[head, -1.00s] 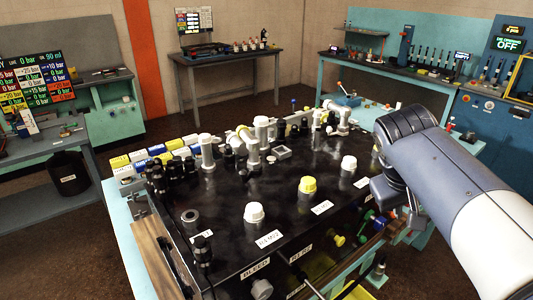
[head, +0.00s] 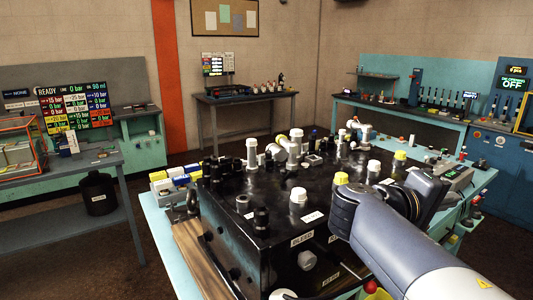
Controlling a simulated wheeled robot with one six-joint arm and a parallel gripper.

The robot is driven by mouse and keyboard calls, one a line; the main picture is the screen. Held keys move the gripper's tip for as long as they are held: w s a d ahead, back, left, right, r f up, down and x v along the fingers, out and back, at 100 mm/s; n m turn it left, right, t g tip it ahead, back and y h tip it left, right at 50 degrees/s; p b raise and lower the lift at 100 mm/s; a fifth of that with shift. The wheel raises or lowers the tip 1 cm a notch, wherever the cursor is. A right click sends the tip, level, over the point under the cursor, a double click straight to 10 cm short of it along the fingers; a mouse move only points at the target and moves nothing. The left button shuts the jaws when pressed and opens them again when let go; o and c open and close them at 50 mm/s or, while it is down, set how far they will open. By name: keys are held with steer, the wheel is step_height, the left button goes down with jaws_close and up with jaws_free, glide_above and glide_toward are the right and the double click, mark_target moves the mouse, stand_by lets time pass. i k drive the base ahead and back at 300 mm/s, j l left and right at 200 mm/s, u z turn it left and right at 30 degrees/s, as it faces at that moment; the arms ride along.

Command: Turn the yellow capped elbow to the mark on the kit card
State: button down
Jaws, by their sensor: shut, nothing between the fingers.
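A pale elbow fitting (head: 281,139) with a yellowish tint stands among upright white-capped fittings at the back left of the black block (head: 262,185). It is small here, and I cannot tell its cap or exact turn. Yellow caps also show on the block, one at its middle right (head: 340,178) and one farther back (head: 399,155). My gripper (head: 430,188) is at the end of my arm on the right, above the block's right side and well apart from the elbow. Its fingers are hidden behind the wrist. I cannot make out a kit card for certain.
White caps (head: 298,195) and black fittings (head: 261,220) stand up from the block. Yellow, blue and white boxes (head: 175,178) lie at its left end. A small white card (head: 69,141) stands on the left bench. Open floor lies left of the block's table.

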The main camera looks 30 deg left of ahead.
mark_target(292, 148)
steer(key=u, duration=1.3)
steer(key=i+l+u, duration=0.3)
steer(key=i+l, duration=0.5)
